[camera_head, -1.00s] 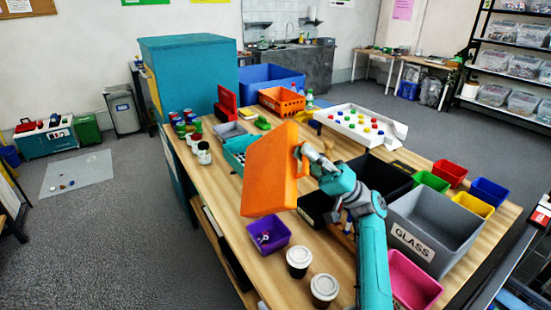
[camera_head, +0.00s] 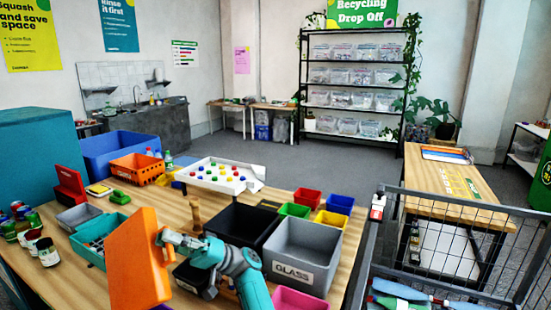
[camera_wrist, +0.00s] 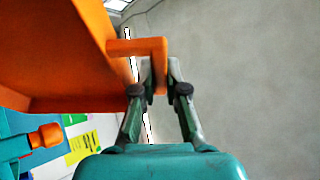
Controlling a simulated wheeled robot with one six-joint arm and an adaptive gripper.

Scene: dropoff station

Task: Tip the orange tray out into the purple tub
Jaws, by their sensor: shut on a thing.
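The orange tray (camera_head: 136,262) is held up on edge, its broad flat face steeply tilted, above the near left part of the table. My gripper (camera_head: 162,239) is shut on the handle at its right side. In the wrist view, the fingers (camera_wrist: 160,72) pinch the handle, and the tray (camera_wrist: 55,45) fills the upper left. I cannot see what is in the tray.
The wooden table (camera_head: 340,245) is crowded. A grey GLASS bin (camera_head: 302,250), a black bin (camera_head: 240,222) and a pink bin (camera_head: 297,299) stand to the right. A wire cage (camera_head: 455,235) stands further right.

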